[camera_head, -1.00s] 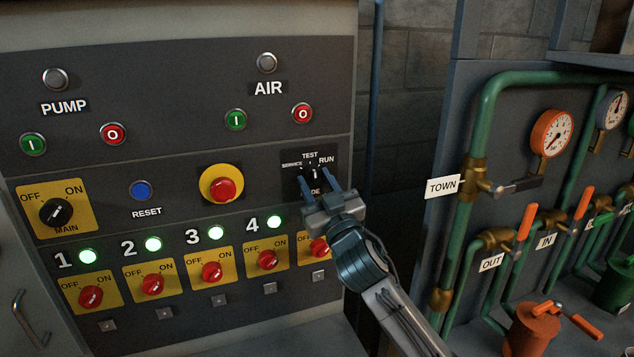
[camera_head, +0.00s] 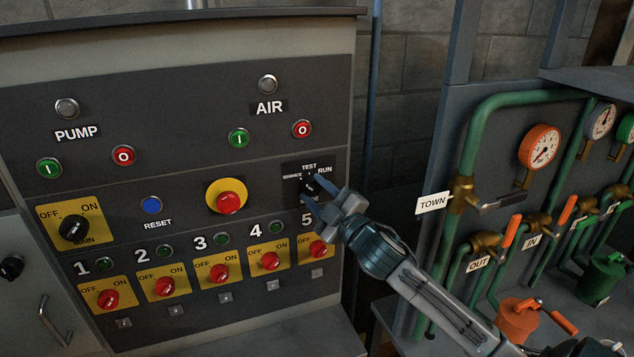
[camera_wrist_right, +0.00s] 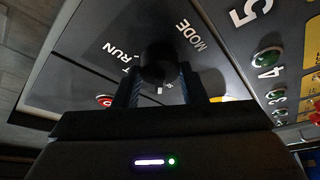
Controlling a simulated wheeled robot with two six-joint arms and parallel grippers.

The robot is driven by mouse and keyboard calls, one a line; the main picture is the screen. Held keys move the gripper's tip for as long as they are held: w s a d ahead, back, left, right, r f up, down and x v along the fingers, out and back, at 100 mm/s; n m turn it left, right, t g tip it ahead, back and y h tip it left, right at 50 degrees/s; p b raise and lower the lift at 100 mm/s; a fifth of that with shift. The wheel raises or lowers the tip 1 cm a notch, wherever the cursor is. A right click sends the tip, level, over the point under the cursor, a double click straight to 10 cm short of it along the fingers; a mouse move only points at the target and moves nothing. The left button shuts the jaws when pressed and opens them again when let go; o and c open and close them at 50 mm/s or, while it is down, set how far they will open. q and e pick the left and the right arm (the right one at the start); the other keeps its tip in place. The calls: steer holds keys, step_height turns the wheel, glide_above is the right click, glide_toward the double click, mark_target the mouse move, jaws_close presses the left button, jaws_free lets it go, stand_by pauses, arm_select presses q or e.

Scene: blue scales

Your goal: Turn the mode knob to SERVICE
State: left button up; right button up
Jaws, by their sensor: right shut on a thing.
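The dark mode knob (camera_head: 309,187) is on the panel's right side, under a small plate with TEST at the top, RUN at the right and a blurred label at the left. My right gripper (camera_head: 323,198) reaches it from the lower right, with its jaws shut on it. In the right wrist view the round black knob (camera_wrist_right: 158,62) sits between the two fingers (camera_wrist_right: 165,85), beside the words MODE and RUN. The fingers partly hide the knob, and I cannot tell which label its pointer faces. My left gripper is out of view.
Close by are a red mushroom button (camera_head: 229,203) on yellow and red switch 5 (camera_head: 318,249) below. The main switch (camera_head: 74,228) is at the left. Green pipes (camera_head: 470,140) with a TOWN tag (camera_head: 433,203) stand right of my arm.

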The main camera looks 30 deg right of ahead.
steer(key=shift+r+n+p, duration=0.1)
steer(key=shift+n+p, duration=0.2)
steer(key=shift+n, duration=0.2)
steer(key=o, duration=0.8)
steer(key=shift+o, duration=0.9)
steer(key=shift+w+d, duration=0.1)
steer(key=shift+d, duration=0.05)
